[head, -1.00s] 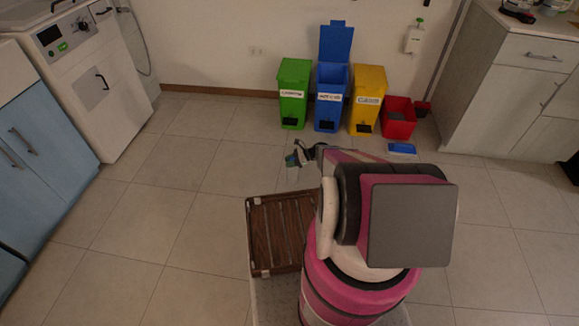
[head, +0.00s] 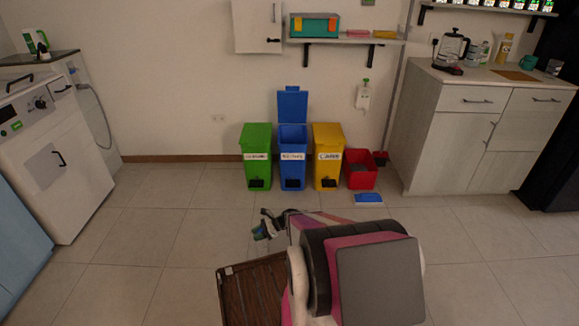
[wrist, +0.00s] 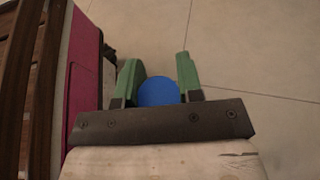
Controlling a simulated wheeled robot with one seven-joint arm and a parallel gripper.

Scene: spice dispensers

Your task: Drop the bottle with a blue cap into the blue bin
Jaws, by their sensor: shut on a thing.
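The blue bin (head: 292,170) stands on the floor by the back wall in the head view, between a green and a yellow bin. Its blue lid (head: 292,105) is raised. My gripper (wrist: 159,72) is shut on the bottle with a blue cap (wrist: 158,92). In the wrist view the round blue cap sits between the two green fingers, and the bottle's body is hidden beneath it. In the head view my gripper (head: 266,227) is small, low over the floor in front of the bins and apart from them. The bottle is too small to make out clearly there.
The green bin (head: 257,158) and yellow bin (head: 328,158) flank the blue one closely. A red bucket (head: 360,170) and a blue flat object (head: 369,199) lie to the right. A white cabinet (head: 480,145) stands further right. Clear floor lies before the bins.

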